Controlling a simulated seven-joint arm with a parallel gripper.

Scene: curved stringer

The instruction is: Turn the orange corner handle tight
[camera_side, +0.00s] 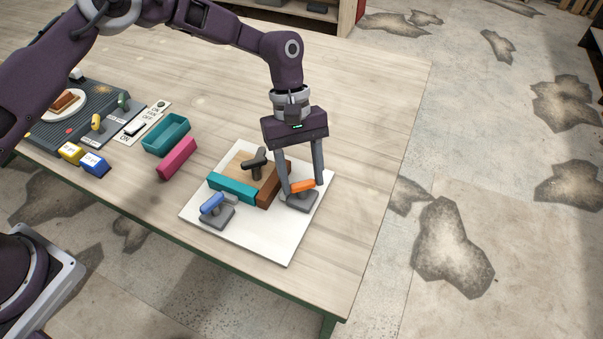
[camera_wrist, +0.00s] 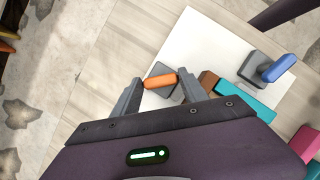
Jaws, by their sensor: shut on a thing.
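The orange corner handle (camera_side: 302,186) sits on a grey clamp base (camera_side: 303,202) at the right part of a white board (camera_side: 276,248). My gripper (camera_side: 301,188) points down over it, with a finger at each end of the handle. In the wrist view the orange handle (camera_wrist: 160,82) lies between the two fingertips (camera_wrist: 158,84). A brown block (camera_side: 273,187) and a teal block (camera_side: 232,188) meet beside the clamp. How tight the handle is cannot be seen.
A blue-handled clamp (camera_side: 213,205) and a black handle (camera_side: 256,162) stand on the board near my gripper. A pink block (camera_side: 177,159), a teal tray (camera_side: 166,136) and a switch panel (camera_side: 147,122) lie to the left. The table right of the board is clear.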

